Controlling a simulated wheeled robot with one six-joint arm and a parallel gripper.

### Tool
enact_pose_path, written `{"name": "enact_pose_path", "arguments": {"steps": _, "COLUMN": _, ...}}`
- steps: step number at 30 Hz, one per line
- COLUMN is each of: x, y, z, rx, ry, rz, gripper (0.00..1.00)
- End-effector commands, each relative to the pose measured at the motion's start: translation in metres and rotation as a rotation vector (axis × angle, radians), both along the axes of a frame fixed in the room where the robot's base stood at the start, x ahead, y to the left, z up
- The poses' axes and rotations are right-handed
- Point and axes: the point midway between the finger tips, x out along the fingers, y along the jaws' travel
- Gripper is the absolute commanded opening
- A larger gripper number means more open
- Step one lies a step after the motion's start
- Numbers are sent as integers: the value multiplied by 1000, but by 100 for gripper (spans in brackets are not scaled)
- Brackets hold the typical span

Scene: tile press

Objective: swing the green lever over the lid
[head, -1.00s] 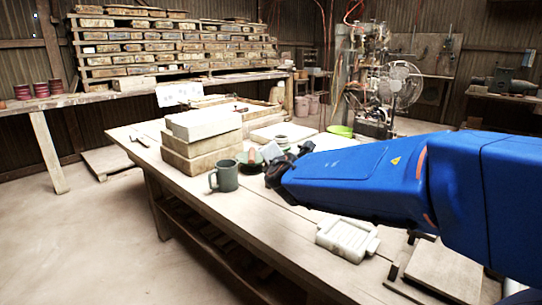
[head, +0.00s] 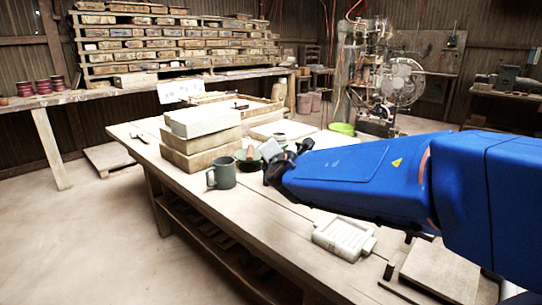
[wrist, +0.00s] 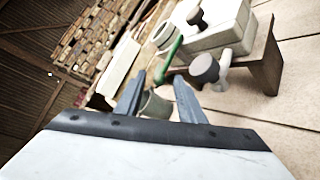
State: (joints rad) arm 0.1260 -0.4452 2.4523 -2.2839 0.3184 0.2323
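A narrow green bar, which looks like the lever (wrist: 172,54), shows in the wrist view just beyond my fingertips. It slants beside a pale block-shaped body (wrist: 222,25) with dark round knobs, which may be the press and its lid. My gripper (wrist: 160,88) is open, its two dark fingers apart. No contact with the bar is visible. A grey-green rounded thing (wrist: 155,106) shows between the fingers, seemingly farther off. In the head view my gripper (head: 272,163) reaches over the table, and my blue arm hides much behind it. I cannot make out the lever clearly there.
A green mug (head: 222,173) stands left of my gripper on the wooden table (head: 235,215). A stack of pale blocks (head: 200,150) stands behind it. A white mould-like piece (head: 343,238) lies nearer. The table's front left is clear.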

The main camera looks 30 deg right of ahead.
Motion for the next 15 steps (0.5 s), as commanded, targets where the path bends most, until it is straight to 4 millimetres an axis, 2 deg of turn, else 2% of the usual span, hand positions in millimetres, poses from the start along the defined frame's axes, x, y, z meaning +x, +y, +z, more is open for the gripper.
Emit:
{"name": "enact_pose_path", "arguments": {"steps": 8, "x": -11, "y": 5, "z": 4, "rx": -1, "ry": -3, "rz": 1, "gripper": 36}}
{"name": "enact_pose_path", "arguments": {"steps": 15, "x": -37, "y": 15, "z": 10, "rx": 1, "ry": -4, "rz": 1, "gripper": 36}}
